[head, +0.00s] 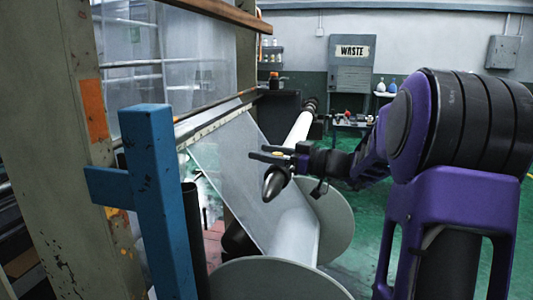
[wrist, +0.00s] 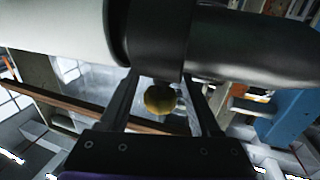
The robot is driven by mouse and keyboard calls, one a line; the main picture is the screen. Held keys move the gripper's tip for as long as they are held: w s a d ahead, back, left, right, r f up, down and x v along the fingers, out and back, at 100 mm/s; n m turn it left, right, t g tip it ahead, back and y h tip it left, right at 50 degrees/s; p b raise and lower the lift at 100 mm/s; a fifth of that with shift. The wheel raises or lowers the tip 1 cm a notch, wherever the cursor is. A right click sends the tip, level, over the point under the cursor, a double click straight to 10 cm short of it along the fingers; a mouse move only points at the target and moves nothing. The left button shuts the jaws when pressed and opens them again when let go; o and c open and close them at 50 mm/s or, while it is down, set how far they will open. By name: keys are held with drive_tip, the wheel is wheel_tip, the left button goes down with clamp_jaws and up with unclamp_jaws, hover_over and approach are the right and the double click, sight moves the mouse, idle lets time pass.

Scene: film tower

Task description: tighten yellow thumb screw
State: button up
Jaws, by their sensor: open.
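The yellow thumb screw (wrist: 160,99) shows in the wrist view as a round knob under a dark collar (wrist: 158,40). It is a small yellow spot (head: 288,151) at the fingers in the head view. My gripper (wrist: 160,84) is open, with one finger on each side of the knob and visible gaps between. In the head view my gripper (head: 259,153) points left across the shaft, just above its dark cone-shaped end (head: 275,183). My gripper hides most of the collar there. The screw's threaded part is hidden.
A white roll (head: 297,131) lies on the shaft beyond my gripper. A grey film sheet (head: 236,165) slopes down to a lower reel with round flanges (head: 334,222). A blue post (head: 152,200) stands at left. Green floor at right is mostly open.

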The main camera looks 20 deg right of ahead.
clamp_jaws()
drive_tip(key=shift+f+m+t+h+b, duration=0.1)
drive_tip(key=shift+m+t+h+b, duration=0.2)
drive_tip(key=shift+h+b, duration=0.15)
drive_tip(key=shift+w+d+m+t+h+b, duration=0.1)
drive_tip(key=shift+m+t+h+b, duration=0.4)
drive_tip(key=shift+m+h, duration=0.15)
drive_tip(key=shift+w+d+m+t+h, duration=0.1)
drive_tip(key=shift+d+m+t+h, duration=0.3)
drive_tip(key=shift+m+h, duration=1.1)
drive_tip(key=shift+w+d+m+t+h, duration=0.2)
drive_tip(key=shift+m+t+h, duration=0.5)
drive_tip(key=shift+h, duration=1.4)
drive_tip(key=shift+s+d+m+t+h, duration=0.1)
drive_tip(key=shift+d+m+t+h, duration=0.25)
drive_tip(key=shift+m+h, duration=1.25)
drive_tip(key=shift+d+h, duration=0.15)
drive_tip(key=shift+h, duration=0.35)
unclamp_jaws()
